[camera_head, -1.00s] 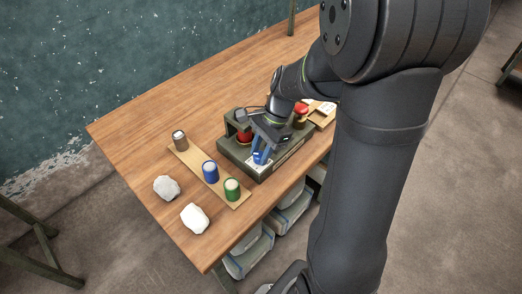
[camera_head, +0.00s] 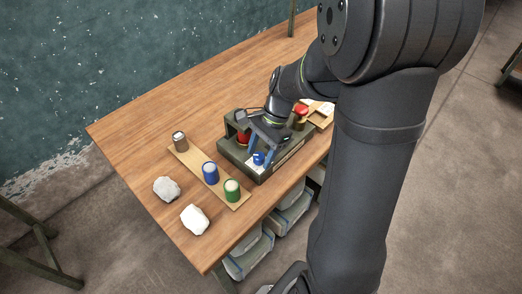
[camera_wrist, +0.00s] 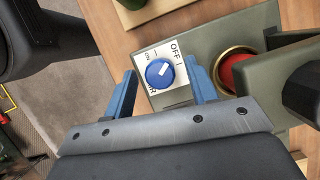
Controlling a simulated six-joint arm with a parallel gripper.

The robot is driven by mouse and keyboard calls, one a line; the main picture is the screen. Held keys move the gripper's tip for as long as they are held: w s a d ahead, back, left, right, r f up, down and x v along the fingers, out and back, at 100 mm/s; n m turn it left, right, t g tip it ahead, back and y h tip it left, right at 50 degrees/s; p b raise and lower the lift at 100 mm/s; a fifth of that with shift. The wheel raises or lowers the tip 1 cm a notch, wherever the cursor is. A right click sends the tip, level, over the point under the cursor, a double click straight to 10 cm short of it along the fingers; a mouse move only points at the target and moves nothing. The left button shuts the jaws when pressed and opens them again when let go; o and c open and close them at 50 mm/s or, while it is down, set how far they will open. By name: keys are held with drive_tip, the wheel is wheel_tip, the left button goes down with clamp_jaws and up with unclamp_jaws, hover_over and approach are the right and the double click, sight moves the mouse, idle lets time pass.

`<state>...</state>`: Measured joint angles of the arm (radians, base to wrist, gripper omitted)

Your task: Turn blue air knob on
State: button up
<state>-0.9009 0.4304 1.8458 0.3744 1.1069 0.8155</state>
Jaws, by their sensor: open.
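The blue air knob (camera_wrist: 160,73) sits on a white label plate (camera_wrist: 179,86) marked OFF and ON, on the dark green control box (camera_wrist: 205,32). A white mark on the knob points up and right in the wrist view, toward the OFF lettering. The knob also shows in the head view (camera_head: 258,158). My gripper (camera_wrist: 160,80) is open, with one blue finger on either side of the knob and a visible gap to each. The gripper also shows over the box in the head view (camera_head: 258,147). Part of the label is hidden.
A red button (camera_wrist: 238,68) in a yellow ring is just right of the right finger. A wooden strip (camera_head: 193,164) bears grey, blue (camera_head: 210,172) and green (camera_head: 232,190) cylinders. Two white lumps lie left. The table's far left is clear.

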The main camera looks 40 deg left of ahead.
drive_tip(key=shift+r, duration=0.1)
drive_tip(key=a+v, duration=0.1)
drive_tip(key=v, duration=1.6)
drive_tip(key=shift+d, duration=0.45)
drive_tip(key=shift+r, duration=0.15)
drive_tip(key=t, duration=0.5)
approach(259, 155)
drive_tip(key=shift+h, duration=0.3)
drive_tip(key=f, duration=0.8)
drive_tip(key=shift+w+a+f, duration=0.15)
drive_tip(key=shift+a+f, duration=0.1)
drive_tip(key=shift+f, duration=0.15)
drive_tip(key=c, duration=1)
